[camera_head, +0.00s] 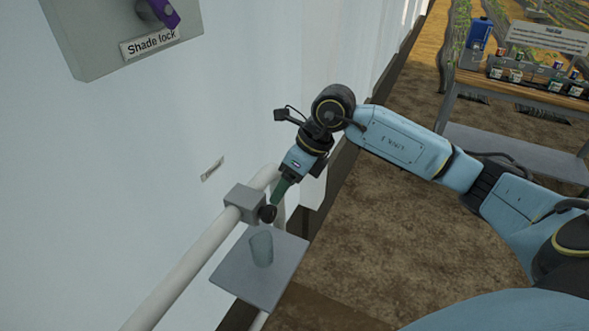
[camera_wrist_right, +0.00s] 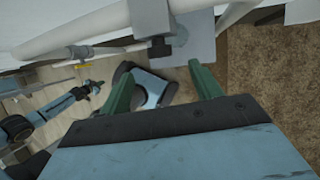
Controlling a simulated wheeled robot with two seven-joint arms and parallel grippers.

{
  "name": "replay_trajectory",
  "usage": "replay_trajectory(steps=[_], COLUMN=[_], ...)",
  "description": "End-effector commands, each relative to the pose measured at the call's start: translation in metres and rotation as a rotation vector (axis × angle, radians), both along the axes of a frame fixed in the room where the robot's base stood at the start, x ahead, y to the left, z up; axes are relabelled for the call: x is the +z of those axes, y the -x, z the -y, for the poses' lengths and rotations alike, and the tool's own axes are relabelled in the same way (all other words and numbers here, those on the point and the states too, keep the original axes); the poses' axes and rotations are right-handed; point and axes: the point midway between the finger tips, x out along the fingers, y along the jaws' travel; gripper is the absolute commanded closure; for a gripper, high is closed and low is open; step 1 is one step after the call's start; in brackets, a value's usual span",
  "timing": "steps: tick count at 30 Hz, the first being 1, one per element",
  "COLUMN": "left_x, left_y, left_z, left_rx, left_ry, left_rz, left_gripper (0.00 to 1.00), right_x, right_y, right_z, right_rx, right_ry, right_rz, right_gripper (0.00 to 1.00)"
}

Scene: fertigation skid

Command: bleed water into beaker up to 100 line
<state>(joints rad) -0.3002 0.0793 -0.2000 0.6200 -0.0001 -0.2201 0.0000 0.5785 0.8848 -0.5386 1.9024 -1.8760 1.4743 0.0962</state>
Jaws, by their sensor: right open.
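A clear beaker (camera_head: 261,249) stands on a square grey shelf (camera_head: 235,276) below a pipe. A grey valve block (camera_head: 243,202) with a round black knob (camera_head: 267,214) sits on the pipe just above the beaker. The knob also shows in the right wrist view (camera_wrist_right: 159,47), beyond my fingertips. My right gripper (camera_head: 276,192) points down at the knob, close to it; its green fingers are apart and empty in the right wrist view (camera_wrist_right: 161,69). I cannot read the beaker's markings or water level.
A white pipe (camera_head: 195,258) runs along the pale wall. A "Shade lock" box (camera_head: 95,40) with a purple handle is at the upper left. A table (camera_head: 510,90) with bottles and small containers stands at the upper right. Bare soil lies between.

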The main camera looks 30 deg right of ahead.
Motion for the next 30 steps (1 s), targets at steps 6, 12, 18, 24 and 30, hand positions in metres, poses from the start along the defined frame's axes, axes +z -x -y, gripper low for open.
replay_trajectory(steps=[6, 12, 18, 24, 30], left_x=[0.001, 0.001, 0.001, 0.001, 0.001], left_y=[0.0, 0.0, 0.0, 0.0, 0.0], left_z=[0.0, 0.0, 0.0, 0.0, 0.0], left_rx=[0.0, 0.0, 0.0, 0.0, 0.0], left_ry=[0.0, 0.0, 0.0, 0.0, 0.0], left_rz=[0.0, 0.0, 0.0, 0.0, 0.0], left_gripper=[1.0, 1.0, 1.0, 1.0, 1.0], right_x=[-0.04, -0.066, -0.078, -0.079, -0.079], right_y=[-0.008, -0.014, -0.017, -0.017, -0.017], right_z=[-0.018, -0.029, -0.034, -0.034, -0.034], right_rx=[0.001, 0.001, 0.002, 0.002, 0.002], right_ry=[-0.003, -0.002, -0.002, -0.001, -0.001], right_rz=[-0.003, -0.001, 0.002, 0.001, 0.001], right_gripper=[0.36, 0.36, 0.36, 0.36, 0.51])
